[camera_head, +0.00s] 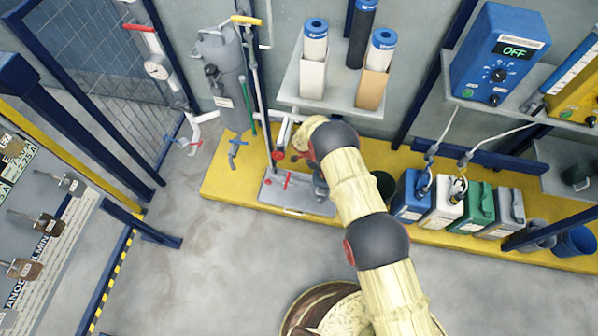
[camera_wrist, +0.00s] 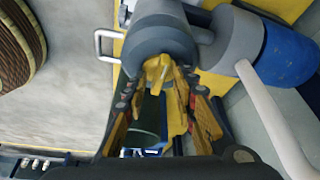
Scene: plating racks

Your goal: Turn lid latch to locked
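In the wrist view a round dark grey housing or lid (camera_wrist: 160,30) fills the top middle, with a thin light grey handle (camera_wrist: 103,46) on its left. A yellow latch-like lever (camera_wrist: 159,72) shows at its near edge. My gripper (camera_wrist: 164,82) has its fingers spread to either side of this lever, close to the housing. I cannot tell whether a finger touches it. The latch's locked or unlocked state cannot be read. In the head view my arm covers the gripper and most of the equipment there, above a grey base plate (camera_head: 290,205).
A grey pipe (camera_wrist: 270,115) and blue cylinder (camera_wrist: 286,55) lie close on the gripper's right. In the head view, blue (camera_head: 411,196) and green (camera_head: 479,206) canisters stand right of my arm. A grey filter vessel (camera_head: 222,75) stands left.

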